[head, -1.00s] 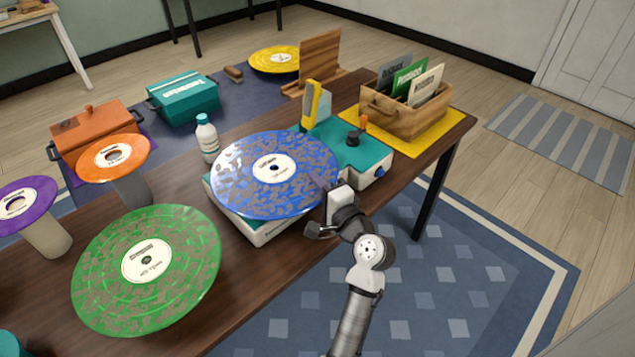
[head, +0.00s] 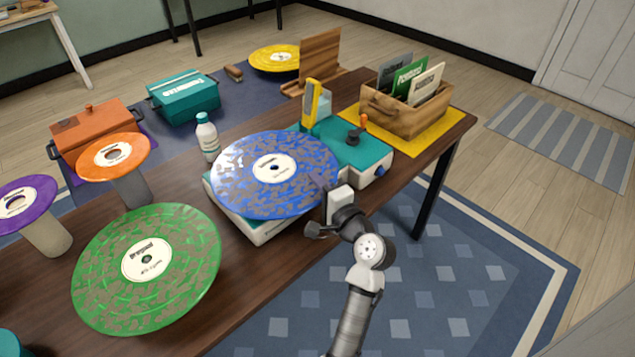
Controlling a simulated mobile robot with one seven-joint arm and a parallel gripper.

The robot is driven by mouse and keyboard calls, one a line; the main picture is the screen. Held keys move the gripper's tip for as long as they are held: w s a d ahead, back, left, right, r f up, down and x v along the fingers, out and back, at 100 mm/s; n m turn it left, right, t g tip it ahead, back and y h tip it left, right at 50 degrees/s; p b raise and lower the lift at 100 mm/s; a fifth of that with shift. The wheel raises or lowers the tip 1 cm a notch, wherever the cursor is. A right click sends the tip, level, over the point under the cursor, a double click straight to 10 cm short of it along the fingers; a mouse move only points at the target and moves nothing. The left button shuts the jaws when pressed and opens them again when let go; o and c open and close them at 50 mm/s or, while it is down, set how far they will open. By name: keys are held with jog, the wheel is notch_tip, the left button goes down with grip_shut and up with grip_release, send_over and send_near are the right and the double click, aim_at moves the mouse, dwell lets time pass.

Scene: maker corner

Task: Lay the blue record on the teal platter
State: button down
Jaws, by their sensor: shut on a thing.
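The blue record (head: 250,190), with a cream label, lies flat over the left part of the teal-topped, white-sided turntable (head: 358,157). It covers the platter, so I cannot tell whether it touches it. My gripper (head: 327,188) is at the record's right front edge and is shut on that edge. The fingertips are small and partly hidden by my wrist.
A green record (head: 185,270) is at the front left, with orange (head: 128,147) and purple (head: 40,190) records on stands. A white bottle (head: 207,142) stands behind the blue record. A yellow tonearm-like part (head: 312,103) rises behind it. A wooden crate (head: 388,115) is at the right.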

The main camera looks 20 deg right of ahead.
jog(key=shift+f+b, duration=0.3)
jog(key=shift+f, duration=0.2)
jog(key=c, duration=1.9)
grip_release()
jog(key=shift+s, duration=0.1)
jog(key=shift+s+d, duration=0.25)
jog(key=shift+s, duration=1.55)
jog(key=shift+s+d, duration=0.2)
jog(key=shift+s, duration=1.6)
jog(key=shift+s+d, duration=0.25)
jog(key=shift+s, duration=1.55)
